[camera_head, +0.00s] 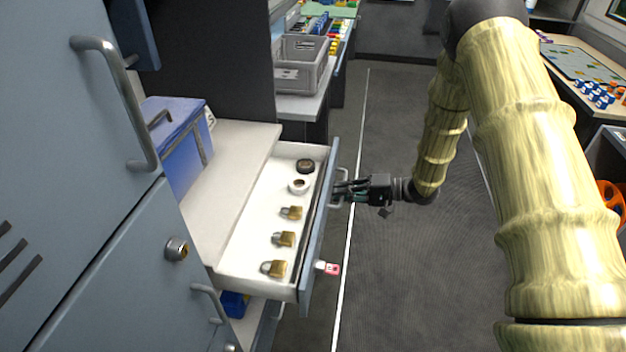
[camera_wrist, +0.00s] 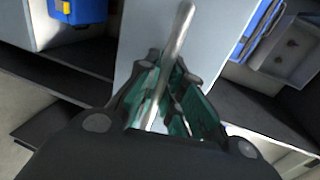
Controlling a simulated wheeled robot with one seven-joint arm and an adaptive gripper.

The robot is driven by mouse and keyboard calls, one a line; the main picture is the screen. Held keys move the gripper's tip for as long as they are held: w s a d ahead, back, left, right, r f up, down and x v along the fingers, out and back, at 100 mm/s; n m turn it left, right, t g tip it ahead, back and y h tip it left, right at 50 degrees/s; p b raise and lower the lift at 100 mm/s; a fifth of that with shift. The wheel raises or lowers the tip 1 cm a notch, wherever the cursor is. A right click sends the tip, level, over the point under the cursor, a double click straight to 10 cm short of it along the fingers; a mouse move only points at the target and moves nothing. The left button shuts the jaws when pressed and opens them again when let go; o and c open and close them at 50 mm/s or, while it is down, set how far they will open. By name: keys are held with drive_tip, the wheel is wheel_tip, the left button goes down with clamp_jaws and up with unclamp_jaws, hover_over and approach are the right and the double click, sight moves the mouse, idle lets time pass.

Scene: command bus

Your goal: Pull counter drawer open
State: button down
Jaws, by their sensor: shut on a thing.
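The counter drawer (camera_head: 312,250) stands pulled out from under the white counter (camera_head: 232,170) in the head view. Several brass padlocks (camera_head: 284,239), a white roll (camera_head: 299,185) and a dark round item (camera_head: 305,166) lie in it. My gripper (camera_head: 343,190) is at the drawer's front, shut on its handle. In the wrist view the metal handle bar (camera_wrist: 178,40) runs between the teal fingers of my gripper (camera_wrist: 172,92), with the grey drawer front (camera_wrist: 215,40) behind it.
A blue box (camera_head: 178,140) stands on the counter. A red and white tag (camera_head: 328,268) sticks out at the drawer's near front corner. Grey cabinets (camera_head: 60,130) fill the left. A grey crate (camera_head: 302,62) stands farther back. The floor aisle (camera_head: 400,270) right of the drawer is clear.

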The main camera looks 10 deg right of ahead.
drive_tip(key=f+p+v, duration=0.2)
drive_tip(key=v, duration=0.9)
drive_tip(key=shift+d+f, duration=0.2)
drive_tip(key=shift+s, duration=0.1)
drive_tip(key=c, duration=1.5)
unclamp_jaws()
drive_tip(key=v, duration=1.2)
drive_tip(key=shift+f, duration=0.1)
